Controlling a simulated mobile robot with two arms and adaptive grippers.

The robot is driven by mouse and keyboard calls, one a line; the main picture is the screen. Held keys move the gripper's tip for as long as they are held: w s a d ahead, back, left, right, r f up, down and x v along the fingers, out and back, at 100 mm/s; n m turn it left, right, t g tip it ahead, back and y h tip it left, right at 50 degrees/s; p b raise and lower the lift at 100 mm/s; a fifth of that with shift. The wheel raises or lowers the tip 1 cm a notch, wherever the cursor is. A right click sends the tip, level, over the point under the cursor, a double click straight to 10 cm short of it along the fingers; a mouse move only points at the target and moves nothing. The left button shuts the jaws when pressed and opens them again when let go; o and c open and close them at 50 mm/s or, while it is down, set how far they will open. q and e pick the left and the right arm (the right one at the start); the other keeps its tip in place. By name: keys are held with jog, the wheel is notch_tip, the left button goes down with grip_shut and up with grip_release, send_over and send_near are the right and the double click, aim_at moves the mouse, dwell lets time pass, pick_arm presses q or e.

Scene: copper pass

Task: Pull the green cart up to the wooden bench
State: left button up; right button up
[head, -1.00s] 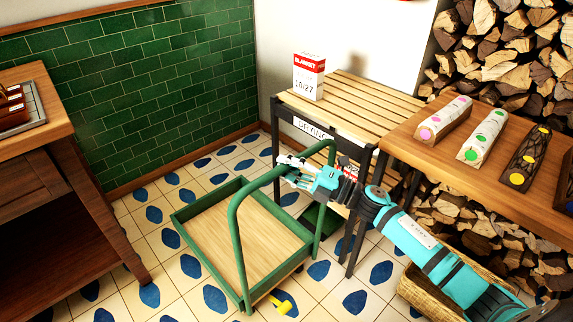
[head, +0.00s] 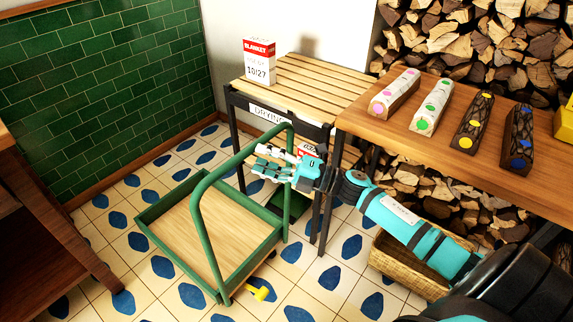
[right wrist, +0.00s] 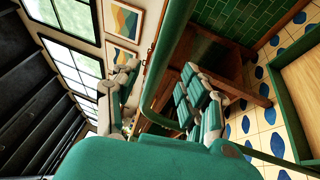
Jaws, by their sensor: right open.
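The green cart (head: 150,212) stands on the tiled floor, a low tray with a light wood deck and a tall green hoop handle (head: 201,228). My right gripper (head: 262,159) is open at the handle's top bar. In the right wrist view the green bar (right wrist: 163,62) runs between the spread fingers of my right gripper (right wrist: 158,92); I cannot tell whether they touch it. A brown wooden bench (head: 42,215) shows partly at the left edge, apart from the cart. A wooden worktop (head: 365,118) stands at right; which one the task means is unclear. My left gripper is out of view.
A slatted drying rack (head: 300,85) with a blanket box (head: 259,62) stands behind the cart. Several marked logs (head: 470,120) lie on the worktop, with a wicker basket (head: 385,255) below. A yellow piece (head: 261,290) is at the cart's near corner. Tiles left of the cart are clear.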

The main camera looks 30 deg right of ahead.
jog(key=v, duration=0.7)
dwell(0.3)
